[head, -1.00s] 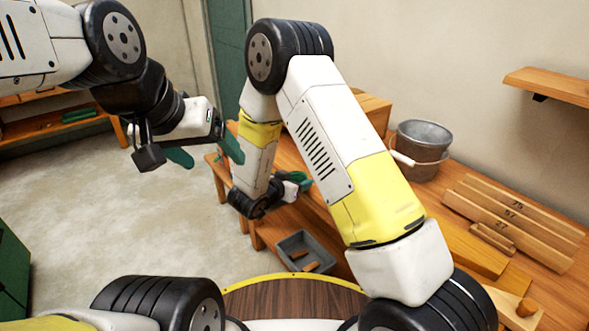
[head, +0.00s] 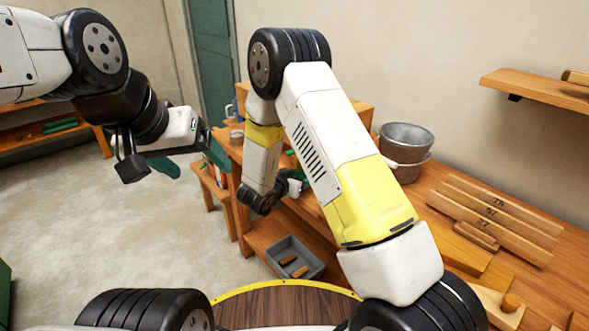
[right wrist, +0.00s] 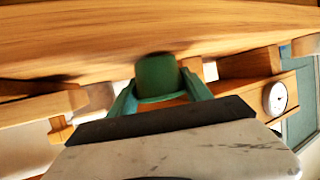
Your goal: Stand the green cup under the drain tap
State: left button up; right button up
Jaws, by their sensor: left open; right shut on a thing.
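The green cup (right wrist: 157,77) shows in the right wrist view, between the green fingers of my right gripper (right wrist: 160,92), which is shut on it. Wooden boards fill the view just above the cup. In the head view my right gripper (head: 297,184) is beside the workbench front, partly behind my own forearm, and I cannot make out the cup there. My left gripper (head: 191,162) is open and empty, over the floor left of the bench. I cannot make out the drain tap for certain; small metal items (head: 236,132) stand at the bench's far end.
The wooden workbench (head: 420,205) runs along the right wall, with a metal bucket (head: 405,150) and numbered wooden boards (head: 497,222) on it. A grey tray (head: 296,258) with wooden pieces sits on the lower shelf. The floor at left (head: 130,220) is clear.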

jog(key=shift+f, duration=0.2)
dwell(0.3)
jog(key=o, duration=1.5)
jog(key=shift+c, duration=0.2)
